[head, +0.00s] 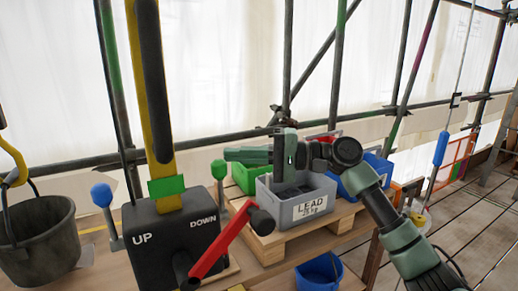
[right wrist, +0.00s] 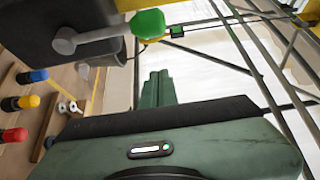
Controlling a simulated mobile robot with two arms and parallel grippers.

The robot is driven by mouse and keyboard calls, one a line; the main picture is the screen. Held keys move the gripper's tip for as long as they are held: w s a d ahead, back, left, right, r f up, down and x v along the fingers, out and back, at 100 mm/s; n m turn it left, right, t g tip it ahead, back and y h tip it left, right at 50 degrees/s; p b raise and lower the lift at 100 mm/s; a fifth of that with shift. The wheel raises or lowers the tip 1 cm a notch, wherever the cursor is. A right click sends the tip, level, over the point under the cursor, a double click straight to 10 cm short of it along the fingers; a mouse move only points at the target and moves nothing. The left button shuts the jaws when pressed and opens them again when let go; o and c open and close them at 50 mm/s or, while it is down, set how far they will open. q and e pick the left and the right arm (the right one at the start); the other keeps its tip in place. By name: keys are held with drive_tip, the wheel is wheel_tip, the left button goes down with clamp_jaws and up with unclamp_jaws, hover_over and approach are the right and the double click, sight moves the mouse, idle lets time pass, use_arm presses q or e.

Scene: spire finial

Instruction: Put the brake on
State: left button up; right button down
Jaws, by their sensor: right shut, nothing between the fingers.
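A black winch box (head: 175,243) marked UP and DOWN stands at the front of the bench. A short lever with a blue knob (head: 101,195) is on its left side, and one with a green knob (head: 218,169) is on its right side. A red crank arm (head: 222,240) with a dark grip slants across the front. I cannot tell which part is the brake. My right gripper (head: 229,154) is shut and empty, pointing left just above and behind the green knob. In the right wrist view the green knob (right wrist: 148,23) is above the shut fingers (right wrist: 157,88), apart from them.
A grey crate marked LEAD (head: 291,218) stands on a wooden pallet, with green and blue bins behind. A dark bucket (head: 40,240) hangs at left; a blue bucket (head: 319,270) is below. A yellow post (head: 170,201) rises from the box. Scaffold tubes stand behind.

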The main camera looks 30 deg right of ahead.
sight(221, 190)
drive_tip(key=s+a+p, duration=0.1)
drive_tip(key=s+a, duration=0.1)
drive_tip(key=shift+s+a, duration=0.25)
drive_tip(key=shift+s, duration=0.15)
idle(0.3)
